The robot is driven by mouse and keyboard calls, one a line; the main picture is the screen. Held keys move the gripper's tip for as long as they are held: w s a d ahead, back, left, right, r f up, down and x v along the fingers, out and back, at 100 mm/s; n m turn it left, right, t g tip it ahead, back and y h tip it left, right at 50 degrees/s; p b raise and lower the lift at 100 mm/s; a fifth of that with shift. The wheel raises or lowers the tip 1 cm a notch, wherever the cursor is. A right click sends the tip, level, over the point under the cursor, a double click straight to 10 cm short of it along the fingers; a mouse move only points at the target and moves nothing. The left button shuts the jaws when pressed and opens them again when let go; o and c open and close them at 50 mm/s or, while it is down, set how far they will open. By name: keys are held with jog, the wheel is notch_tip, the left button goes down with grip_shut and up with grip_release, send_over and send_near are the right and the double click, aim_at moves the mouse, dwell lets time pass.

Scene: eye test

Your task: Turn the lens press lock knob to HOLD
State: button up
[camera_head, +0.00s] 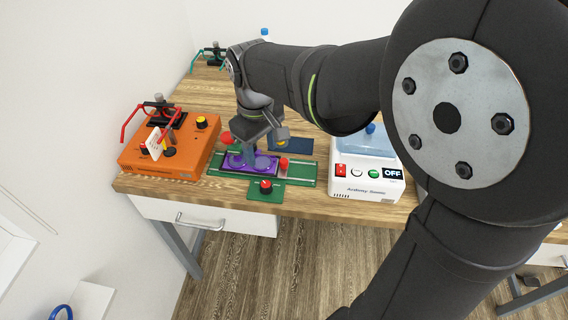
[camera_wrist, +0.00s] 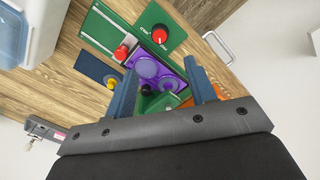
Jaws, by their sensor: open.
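A red knob (camera_head: 265,186) sits on a small green panel (camera_head: 254,194) at the table's front edge. It also shows in the wrist view (camera_wrist: 160,36), with a white mark on top and small white lettering beside it, too small to read surely. I cannot tell its setting. Behind it, a purple tray (camera_head: 236,168) with round clear lenses lies on a green rail plate (camera_head: 305,180). My gripper (camera_head: 262,152) is open and points down over the tray, apart from the knob. In the wrist view its fingers (camera_wrist: 163,72) straddle part of the tray, with nothing visibly held.
A white machine (camera_head: 365,193) with buttons and an OFF display stands right. More red knobs (camera_head: 284,163) and a dark blue plate (camera_head: 292,144) are close to my gripper. Bare wood (camera_head: 190,98) lies behind.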

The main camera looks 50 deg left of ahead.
aim_at(266, 184)
jog(key=f, duration=1.2)
jog(key=shift+w+f, duration=0.25)
jog(key=shift+f, duration=0.05)
jog(key=c, duration=1)
